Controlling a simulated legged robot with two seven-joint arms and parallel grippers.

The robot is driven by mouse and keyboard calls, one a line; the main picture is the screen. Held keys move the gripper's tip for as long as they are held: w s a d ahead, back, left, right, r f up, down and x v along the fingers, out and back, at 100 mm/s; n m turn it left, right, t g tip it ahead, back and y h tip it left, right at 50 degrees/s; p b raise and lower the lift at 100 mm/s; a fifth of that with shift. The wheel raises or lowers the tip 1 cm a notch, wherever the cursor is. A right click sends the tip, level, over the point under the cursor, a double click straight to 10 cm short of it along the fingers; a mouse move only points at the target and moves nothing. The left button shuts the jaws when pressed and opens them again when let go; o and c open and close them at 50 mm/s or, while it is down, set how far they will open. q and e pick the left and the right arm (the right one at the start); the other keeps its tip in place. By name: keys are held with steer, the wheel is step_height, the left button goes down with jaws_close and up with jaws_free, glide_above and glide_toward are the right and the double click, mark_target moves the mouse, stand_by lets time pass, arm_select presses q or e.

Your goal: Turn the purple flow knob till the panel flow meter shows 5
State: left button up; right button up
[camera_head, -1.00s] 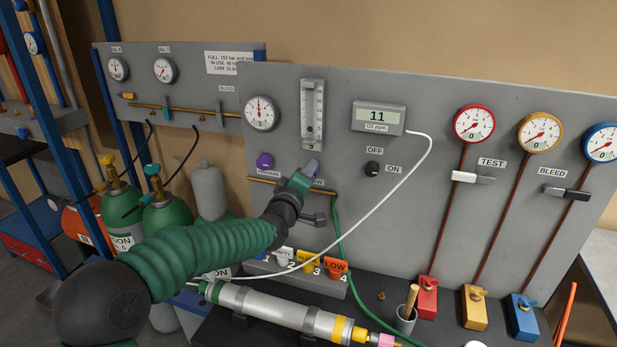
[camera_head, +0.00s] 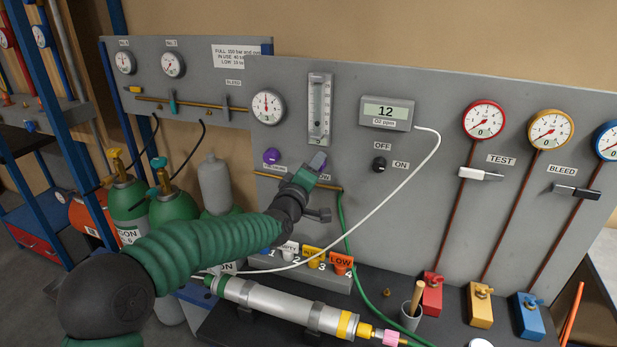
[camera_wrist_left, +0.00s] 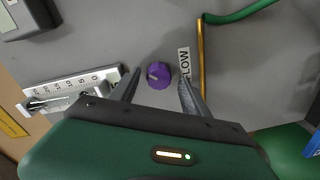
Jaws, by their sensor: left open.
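The purple flow knob (camera_wrist_left: 159,75) is on the grey panel beside its FLOW label (camera_wrist_left: 184,62) in the left wrist view. My left gripper (camera_wrist_left: 158,88) is open, with one finger on each side of the knob and visible gaps between. In the head view my left gripper (camera_head: 316,164) hides the flow knob. The panel flow meter (camera_head: 319,108) is an upright clear tube with a scale above the gripper; it also shows in the left wrist view (camera_wrist_left: 75,88). Its reading is too small to tell. My right gripper is not in view.
A second purple knob (camera_head: 271,155) is left of my gripper, under a round gauge (camera_head: 268,107). A display (camera_head: 386,112) reads 12, with a black OFF/ON knob (camera_head: 379,164) below. A white cable (camera_head: 405,200) and green hose (camera_head: 346,225) run nearby.

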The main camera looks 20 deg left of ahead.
arm_select(q)
steer(key=s, duration=1.6)
steer(key=shift+s+a+r+p, duration=0.2)
steer(key=shift+a+p, duration=0.1)
steer(key=shift+p, duration=0.05)
